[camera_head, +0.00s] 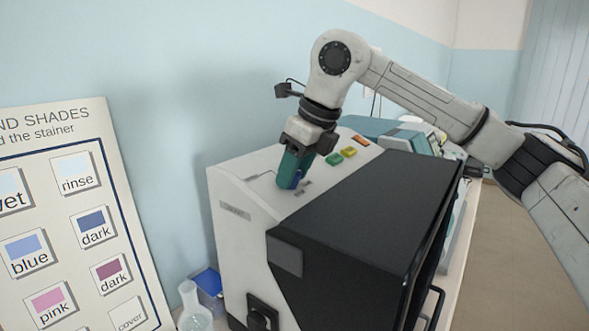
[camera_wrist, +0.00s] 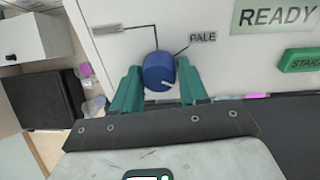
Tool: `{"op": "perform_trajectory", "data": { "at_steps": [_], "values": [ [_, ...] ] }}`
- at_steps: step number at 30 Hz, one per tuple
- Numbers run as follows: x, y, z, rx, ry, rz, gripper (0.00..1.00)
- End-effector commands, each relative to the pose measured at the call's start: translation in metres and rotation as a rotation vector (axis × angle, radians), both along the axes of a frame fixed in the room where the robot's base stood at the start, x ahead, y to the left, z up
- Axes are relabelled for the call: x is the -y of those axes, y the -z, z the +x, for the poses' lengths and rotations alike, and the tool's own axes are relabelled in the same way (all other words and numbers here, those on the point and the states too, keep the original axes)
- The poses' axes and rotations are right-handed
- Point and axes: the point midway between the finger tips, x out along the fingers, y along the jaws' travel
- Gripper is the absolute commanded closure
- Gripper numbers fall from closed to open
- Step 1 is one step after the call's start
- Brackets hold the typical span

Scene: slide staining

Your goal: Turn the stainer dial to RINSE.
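The stainer dial is a round blue knob (camera_wrist: 158,72) with a white mark toward its lower right edge in the wrist view. Lines run from it on the white panel; one ends at the label PALE (camera_wrist: 203,37). A RINSE label is not visible there. My gripper (camera_wrist: 160,80) has its two green fingers on either side of the dial, very close to it; I cannot tell whether they press on it. In the head view my gripper (camera_head: 294,178) points down onto the top of the white stainer (camera_head: 240,195), with a bit of blue showing between the fingers.
A green READY display (camera_wrist: 277,15) and green START button (camera_wrist: 300,60) lie right of the dial. The stainer's dark front (camera_head: 355,225) is below. A shade chart (camera_head: 75,215) stands at left, with a flask (camera_head: 194,312) and blue box (camera_head: 208,283) near the stainer.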

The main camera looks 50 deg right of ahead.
Motion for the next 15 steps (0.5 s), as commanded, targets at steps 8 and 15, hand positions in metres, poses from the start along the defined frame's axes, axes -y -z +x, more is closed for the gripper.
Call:
{"op": "perform_trajectory", "data": {
  "at_steps": [8,15],
  "values": [
    [0.0001,-0.0002,-0.0001,0.000,0.000,0.000,0.84],
    [0.0002,-0.0001,0.0000,0.000,-0.006,-0.003,0.91]
  ]
}}
